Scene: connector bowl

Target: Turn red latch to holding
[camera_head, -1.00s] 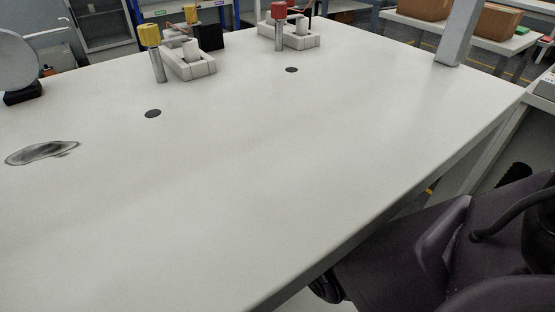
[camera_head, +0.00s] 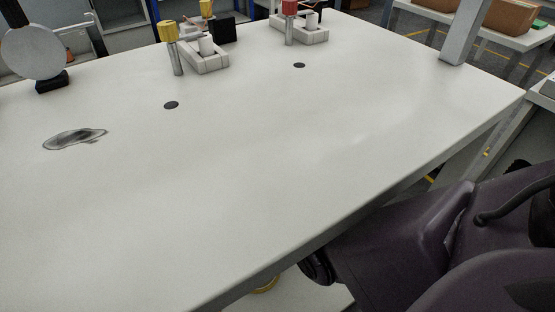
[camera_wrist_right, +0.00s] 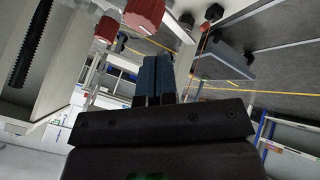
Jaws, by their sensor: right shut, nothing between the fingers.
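The red latch (camera_head: 289,8) is a red cap on a metal post at the far side of the white table, next to a white block fixture (camera_head: 306,36). My right arm shows at the lower right of the head view, far from the latch, and its gripper is hidden there. In the right wrist view my right gripper (camera_wrist_right: 159,66) has its two dark fingers together with nothing between them. Beyond them that view shows a red part (camera_wrist_right: 144,12) and a smaller red part (camera_wrist_right: 106,29); I cannot tell what they are. My left gripper is not in view.
A yellow-capped post (camera_head: 167,30) stands by another white fixture (camera_head: 206,62), with a black box (camera_head: 223,29) behind. A round grey disc (camera_head: 32,53) on a black base is at the left. The middle of the table (camera_head: 260,150) is clear, apart from flat dark spots.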

